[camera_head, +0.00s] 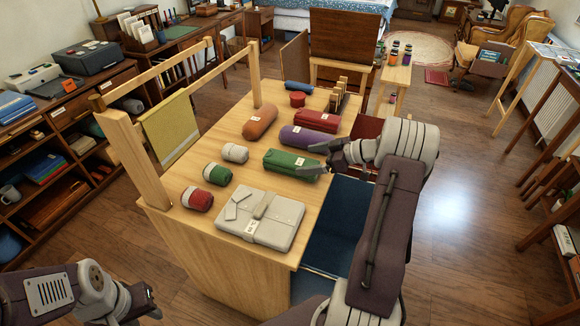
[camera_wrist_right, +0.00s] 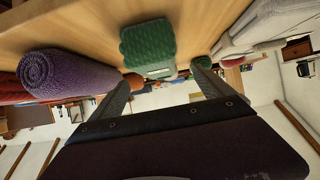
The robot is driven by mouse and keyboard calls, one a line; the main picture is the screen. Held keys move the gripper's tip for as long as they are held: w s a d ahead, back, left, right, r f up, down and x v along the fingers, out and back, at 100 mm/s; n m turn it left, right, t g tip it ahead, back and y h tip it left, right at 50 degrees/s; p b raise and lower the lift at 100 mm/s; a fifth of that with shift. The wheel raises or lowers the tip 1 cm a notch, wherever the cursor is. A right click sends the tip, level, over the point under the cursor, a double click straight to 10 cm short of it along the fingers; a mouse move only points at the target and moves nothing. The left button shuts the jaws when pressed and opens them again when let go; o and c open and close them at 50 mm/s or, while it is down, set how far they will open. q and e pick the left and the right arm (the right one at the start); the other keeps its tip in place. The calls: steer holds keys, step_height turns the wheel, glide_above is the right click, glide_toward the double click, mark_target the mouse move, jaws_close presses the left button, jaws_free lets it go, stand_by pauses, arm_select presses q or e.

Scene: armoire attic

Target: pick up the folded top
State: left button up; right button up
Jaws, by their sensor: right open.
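A flat, pale grey folded garment (camera_head: 283,232) with a white label lies on the near end of the wooden table. A green folded bundle (camera_head: 285,163) with a white tag lies behind it. My right gripper (camera_head: 316,162) is open at the right end of the green bundle. In the right wrist view, the green bundle (camera_wrist_right: 148,42) is ahead of the gap between the two fingers (camera_wrist_right: 162,88), not gripped. Whether a finger touches it I cannot tell. My left gripper (camera_head: 146,302) is low at the lower left, away from the table; its jaws are too small to judge.
On the table (camera_head: 205,262) lie a purple roll (camera_head: 300,136), which also shows in the right wrist view (camera_wrist_right: 65,75), a red bundle (camera_head: 316,120), an orange roll (camera_head: 260,122) and smaller rolls. A wooden rail frame (camera_head: 135,155) edges the left side. A blue surface (camera_head: 338,230) adjoins the right.

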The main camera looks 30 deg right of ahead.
mark_target(294, 160)
steer(key=x, duration=0.7)
steer(key=shift+w+a+p, duration=0.15)
steer(key=shift+w+p, duration=0.1)
steer(key=shift+p, duration=0.1)
steer(key=c, duration=1.6)
steer(key=shift+r, duration=2.25)
steer(key=v, duration=0.4)
steer(key=s+a+v, duration=0.1)
steer(key=v, duration=0.4)
steer(key=a+v, duration=0.1)
steer(key=v, duration=0.3)
steer(key=shift+s+r+b, duration=0.15)
steer(key=shift+s+b, duration=0.15)
steer(key=shift+s, duration=0.1)
